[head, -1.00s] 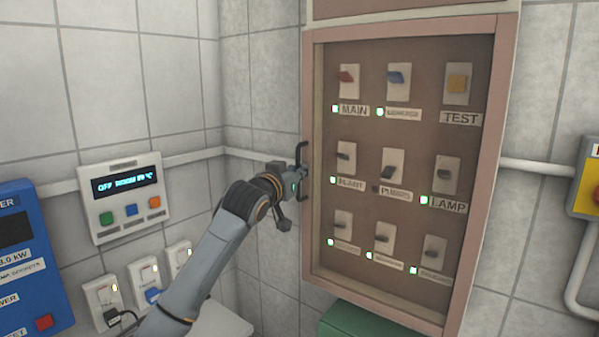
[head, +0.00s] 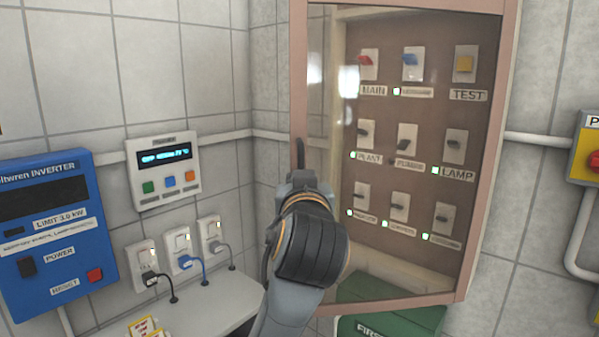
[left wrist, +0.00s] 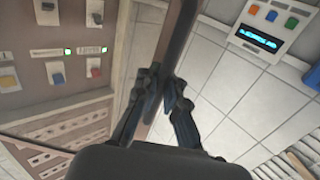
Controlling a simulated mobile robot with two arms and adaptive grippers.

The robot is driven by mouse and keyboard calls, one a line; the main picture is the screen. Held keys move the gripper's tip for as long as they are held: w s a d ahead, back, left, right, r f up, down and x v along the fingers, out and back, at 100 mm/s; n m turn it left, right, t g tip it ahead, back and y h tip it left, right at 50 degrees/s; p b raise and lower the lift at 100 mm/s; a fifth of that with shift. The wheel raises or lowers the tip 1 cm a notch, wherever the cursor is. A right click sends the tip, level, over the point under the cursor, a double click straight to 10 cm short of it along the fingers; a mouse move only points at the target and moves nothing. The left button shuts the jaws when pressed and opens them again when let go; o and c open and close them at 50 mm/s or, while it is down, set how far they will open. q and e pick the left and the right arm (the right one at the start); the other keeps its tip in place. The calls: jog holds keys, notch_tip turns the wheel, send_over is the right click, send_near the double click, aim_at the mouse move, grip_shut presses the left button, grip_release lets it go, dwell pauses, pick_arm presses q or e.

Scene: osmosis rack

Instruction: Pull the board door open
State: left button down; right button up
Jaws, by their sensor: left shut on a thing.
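The board door (head: 299,70) has a pinkish frame and a clear pane. It stands partly open, its left edge swung out from the board (head: 425,120) behind it. Its dark bar handle (head: 300,154) is on the left edge of the frame, with only the upper part visible in the head view. My left gripper is hidden there behind my own wrist. In the left wrist view my left gripper (left wrist: 166,88) is shut on the dark handle (left wrist: 178,40). My right gripper is in neither view.
A blue inverter box (head: 58,225), a small display panel (head: 163,170) and sockets with plugged cables (head: 184,250) are on the left wall, above a pale ledge (head: 215,300). A green box (head: 390,322) sits below the door. A yellow switch box (head: 588,150) is at the right.

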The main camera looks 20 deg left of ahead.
pick_arm(q)
jog(key=s+d, duration=0.8)
jog(key=s, duration=0.1)
jog(key=shift+s, duration=0.25)
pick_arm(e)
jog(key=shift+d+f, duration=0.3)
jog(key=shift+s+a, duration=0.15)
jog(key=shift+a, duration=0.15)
